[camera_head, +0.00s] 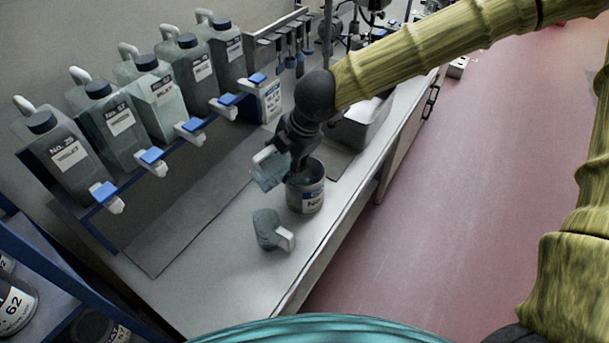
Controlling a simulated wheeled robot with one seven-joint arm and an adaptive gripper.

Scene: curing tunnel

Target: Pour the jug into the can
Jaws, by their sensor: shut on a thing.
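My gripper (293,160) is shut on a small translucent bluish jug (268,174) with a pale handle. The jug is just left of the can and close to its rim; I cannot tell whether they touch. The jug looks tilted, and my gripper hides part of it. I cannot see liquid flowing.
A second grey jug (267,231) with a white handle stands in front of the can on the bench (225,275). Several capped containers with blue-handled taps line the rack (135,180) on the left. A grey box (365,122) is behind the can. The red floor (440,200) is clear.

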